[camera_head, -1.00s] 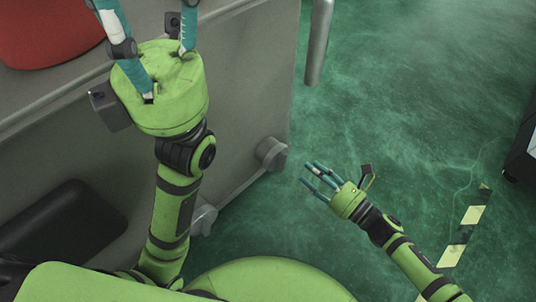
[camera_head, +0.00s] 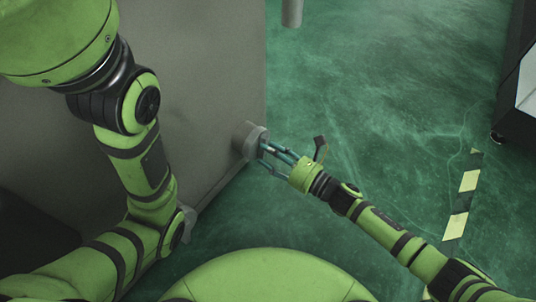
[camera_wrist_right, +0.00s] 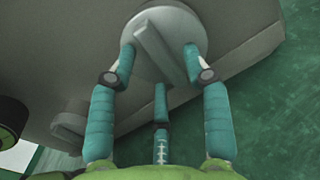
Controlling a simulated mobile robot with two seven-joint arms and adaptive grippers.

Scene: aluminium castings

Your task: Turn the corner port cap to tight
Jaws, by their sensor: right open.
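The corner port cap (camera_head: 247,138) is a round grey cap on the lower corner of the grey casting (camera_head: 215,70). In the right wrist view the cap (camera_wrist_right: 172,22) shows its face with a raised bar across it, slanting from upper left to lower right. My right gripper (camera_head: 266,157) is open at the cap. In the right wrist view its teal fingers (camera_wrist_right: 160,68) reach the cap's face and rim from several sides; I cannot tell whether they touch. Only the green body of my left gripper (camera_head: 60,40) shows at the upper left; its fingers are out of frame.
A second grey cap (camera_head: 188,222) sits lower on the casting, partly behind my left arm. A grey post (camera_head: 292,12) stands at the top. Green floor lies open to the right, with a yellow-black strip (camera_head: 464,195) and a dark unit (camera_head: 518,110).

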